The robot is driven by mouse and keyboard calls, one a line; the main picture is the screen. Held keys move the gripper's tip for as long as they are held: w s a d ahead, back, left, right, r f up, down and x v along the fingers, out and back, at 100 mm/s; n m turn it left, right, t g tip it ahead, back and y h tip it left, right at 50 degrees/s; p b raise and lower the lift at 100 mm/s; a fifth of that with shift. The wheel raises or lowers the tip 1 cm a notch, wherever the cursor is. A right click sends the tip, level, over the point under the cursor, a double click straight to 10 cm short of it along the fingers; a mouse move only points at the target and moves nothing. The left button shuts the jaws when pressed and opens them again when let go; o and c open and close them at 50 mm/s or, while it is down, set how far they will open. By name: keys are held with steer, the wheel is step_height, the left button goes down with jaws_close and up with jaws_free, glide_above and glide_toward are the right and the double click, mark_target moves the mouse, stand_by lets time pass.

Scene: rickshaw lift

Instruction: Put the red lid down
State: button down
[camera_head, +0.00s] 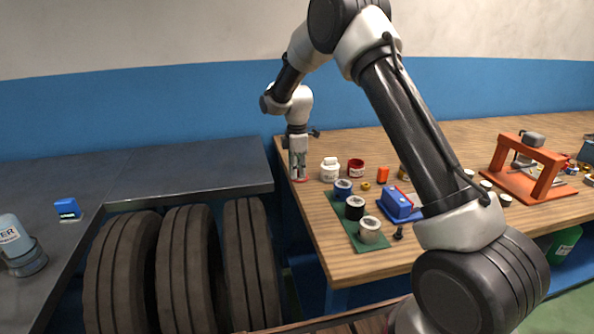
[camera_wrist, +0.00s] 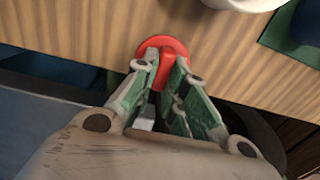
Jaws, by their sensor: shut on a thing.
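The red lid (camera_wrist: 163,50) is a round disc with a raised bar across its middle, seen in the wrist view between my fingertips. My gripper (camera_wrist: 160,75) is shut on that bar. In the head view my gripper (camera_head: 299,178) points straight down at the left end of the wooden table (camera_head: 330,262). Only a thin red edge of the lid (camera_head: 301,180) shows there, at or just above the table top. I cannot tell whether the lid touches the wood. The lid is close to the table's edge in both views.
A white jar (camera_head: 330,170) and an open red pot (camera_head: 356,168) stand right of my gripper. A green mat (camera_head: 345,222) holds several small cans. A blue box (camera_head: 398,203) and an orange press (camera_head: 530,165) are farther right. A dark bench (camera_head: 150,180) adjoins on the left.

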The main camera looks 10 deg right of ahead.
steer(key=shift+f, duration=0.1)
steer(key=c, duration=1.5)
jaws_free()
steer(key=shift+o, duration=0.2)
step_height(320, 180, up, 12)
steer(key=s+d+r+m+t, duration=0.1)
steer(key=s+d+r+m, duration=0.35)
steer(key=s+r, duration=0.35)
steer(key=s+d+r+m+t, duration=0.1)
steer(key=s+d+r+m, duration=0.2)
steer(key=s, duration=0.4)
steer(key=s+d+r+m, duration=0.2)
steer(key=s+d+r, duration=0.2)
steer(key=s+r, duration=0.15)
steer(key=s+d+f+m+t, duration=0.1)
steer(key=s+m, duration=0.3)
steer(key=s, duration=0.6)
steer(key=s+d+f+m+t, duration=0.1)
steer(key=s+d+f+m, duration=0.2)
steer(key=s, duration=0.8)
steer(key=shift+s+d+m, duration=0.15)
steer(key=shift+s+m, duration=0.1)
steer(key=shift+m, duration=0.5)
